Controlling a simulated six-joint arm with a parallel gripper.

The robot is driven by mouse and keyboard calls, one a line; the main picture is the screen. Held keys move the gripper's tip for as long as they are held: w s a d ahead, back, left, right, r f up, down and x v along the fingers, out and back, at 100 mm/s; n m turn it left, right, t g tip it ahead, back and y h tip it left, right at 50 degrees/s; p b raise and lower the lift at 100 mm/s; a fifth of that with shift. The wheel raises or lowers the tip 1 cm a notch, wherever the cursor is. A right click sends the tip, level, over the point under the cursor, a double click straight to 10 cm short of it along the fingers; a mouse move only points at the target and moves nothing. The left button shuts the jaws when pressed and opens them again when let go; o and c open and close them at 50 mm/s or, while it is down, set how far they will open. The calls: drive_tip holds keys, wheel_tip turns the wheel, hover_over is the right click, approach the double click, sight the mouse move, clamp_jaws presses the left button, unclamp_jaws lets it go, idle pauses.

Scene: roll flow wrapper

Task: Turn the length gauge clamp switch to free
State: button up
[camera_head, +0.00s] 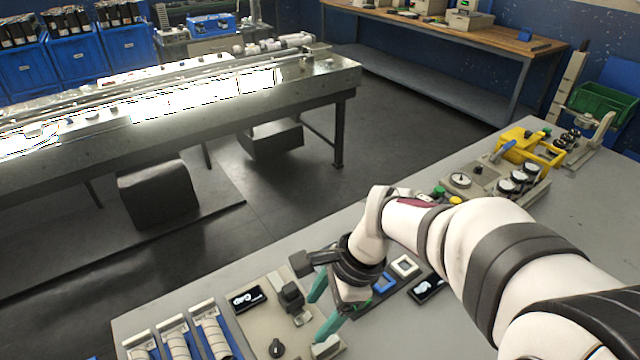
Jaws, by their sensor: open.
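My gripper (324,308) has two teal fingers, spread apart, and reaches down over a light grey panel (252,322) at the front of the grey bench. Nothing shows between the fingers. A black block-like fixture (291,297) stands on the panel just left of the fingers. A small black rotary knob (276,348) is on the panel, lower left of the gripper. I cannot tell which part is the length gauge clamp switch, or its setting. A dark display (247,298) with white lettering sits at the panel's left. My wrist hides part of the area behind the fingers.
White rolls (176,339) lie in blue holders left of the panel. A blue-framed button (384,282), a white-framed button (405,266) and another dark display (428,288) sit right of my wrist. Round dials (512,184) and a yellow fixture (528,150) stand farther right.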

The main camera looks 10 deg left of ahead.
sight(275, 345)
drive_tip(key=shift+m, duration=0.9)
drive_tip(key=a+x, duration=0.1)
drive_tip(key=x, duration=0.5)
drive_tip(key=w+x, duration=0.1)
drive_tip(key=x, duration=0.5)
drive_tip(key=w+a+x, duration=0.1)
drive_tip(key=x, duration=0.5)
drive_tip(key=shift+w+a, duration=0.15)
drive_tip(key=shift+a, duration=0.3)
drive_tip(key=shift+c, duration=0.2)
clamp_jaws()
